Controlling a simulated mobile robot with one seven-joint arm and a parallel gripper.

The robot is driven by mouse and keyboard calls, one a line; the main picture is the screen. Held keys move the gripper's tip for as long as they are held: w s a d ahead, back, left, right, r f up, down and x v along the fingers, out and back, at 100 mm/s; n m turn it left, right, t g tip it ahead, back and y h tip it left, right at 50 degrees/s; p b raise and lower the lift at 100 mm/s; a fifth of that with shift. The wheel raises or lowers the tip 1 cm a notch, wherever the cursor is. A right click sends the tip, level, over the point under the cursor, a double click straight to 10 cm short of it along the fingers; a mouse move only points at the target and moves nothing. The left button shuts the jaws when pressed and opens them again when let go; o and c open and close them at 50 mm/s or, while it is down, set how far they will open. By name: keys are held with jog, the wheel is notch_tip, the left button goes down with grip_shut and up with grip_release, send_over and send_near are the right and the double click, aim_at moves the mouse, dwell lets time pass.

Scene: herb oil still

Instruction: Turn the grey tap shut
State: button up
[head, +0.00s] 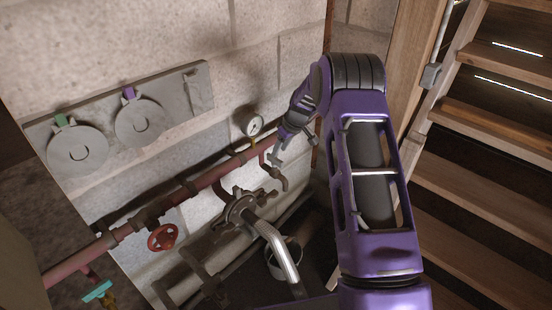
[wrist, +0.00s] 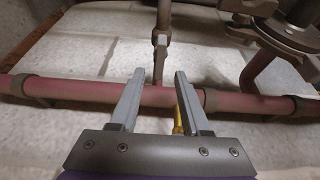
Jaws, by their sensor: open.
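The grey tap (head: 281,180) hangs below the red pipe, to the right of the pressure gauge in the head view. In the wrist view its narrow stem (wrist: 163,45) runs away from the pipe, straight ahead of the fingers. Its handle is too small to tell how it is turned. My gripper (wrist: 160,74) is open and empty. Its fingertips lie on either side of the stem's line, in front of the pipe in the picture. I cannot tell whether they touch anything. In the head view my gripper is close to the tap and partly overlaps it.
The red pipe (head: 213,177) runs along the block wall. A pressure gauge (head: 253,125) stands on it; its brass stem (wrist: 178,121) is near my right finger. Wooden stairs (head: 480,150) stand right.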

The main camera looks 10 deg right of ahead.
aim_at(276, 159)
jog(key=x, duration=0.5)
jog(key=shift+f, duration=0.25)
grip_shut()
